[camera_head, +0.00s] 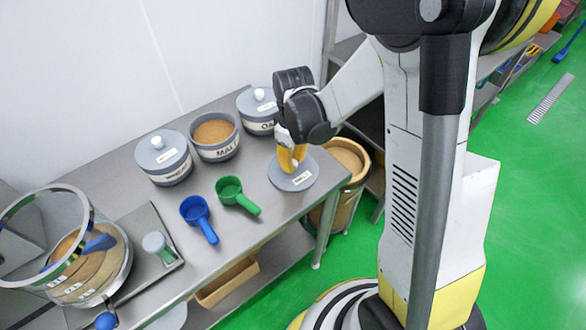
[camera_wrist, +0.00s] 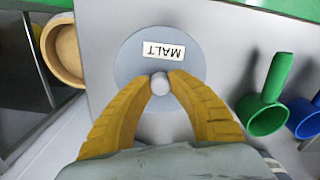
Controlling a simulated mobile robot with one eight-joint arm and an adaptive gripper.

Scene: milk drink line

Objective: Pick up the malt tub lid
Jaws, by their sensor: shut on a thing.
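The malt tub lid (camera_head: 280,178) is a flat grey disc with a white label and a pale round knob. It lies at or just above the steel table near its right end. In the wrist view the lid (camera_wrist: 130,65) shows its MALT label. My gripper (camera_head: 292,160), with yellow fingers, is shut on the lid's knob, one fingertip on each side of it in the wrist view (camera_wrist: 160,80). Whether the lid touches the table I cannot tell. The malt tub (camera_head: 216,152) stands open behind it, with brown powder inside.
Lidded grey tubs (camera_head: 163,177) and (camera_head: 257,125) flank the malt tub. A green scoop (camera_head: 232,190) and a blue scoop (camera_head: 198,212) lie left of the lid. A large steel-rimmed bowl (camera_head: 115,255) stands at the left. A tan bin (camera_head: 345,165) stands beyond the table's right edge.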

